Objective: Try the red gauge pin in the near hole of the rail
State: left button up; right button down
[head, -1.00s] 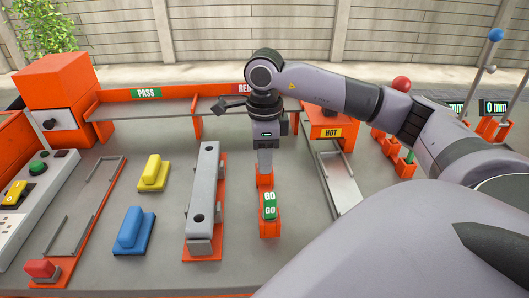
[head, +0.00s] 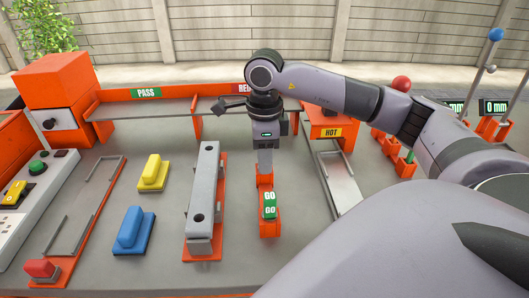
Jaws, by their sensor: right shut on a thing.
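The rail (head: 204,190) is a long grey bar on an orange base, with a near hole (head: 200,218) and a far hole. My right gripper (head: 265,168) points down just right of the rail, above the back end of an orange stand (head: 269,228) with green GO labels. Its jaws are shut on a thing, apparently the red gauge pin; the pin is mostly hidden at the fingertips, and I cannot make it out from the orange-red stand. My left gripper is not in view.
A blue block (head: 133,229) and a yellow block (head: 153,172) lie left of the rail. A shelf with a PASS sign (head: 146,93) runs along the back. An orange HOT stand (head: 331,122) is behind right. My right arm covers the right foreground.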

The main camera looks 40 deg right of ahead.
jog(key=c, duration=0.8)
grip_release()
jog(key=shift+o, duration=0.2)
notch_tip(320, 180, up, 7)
jog(key=shift+r, duration=0.15)
jog(key=shift+s, duration=0.1)
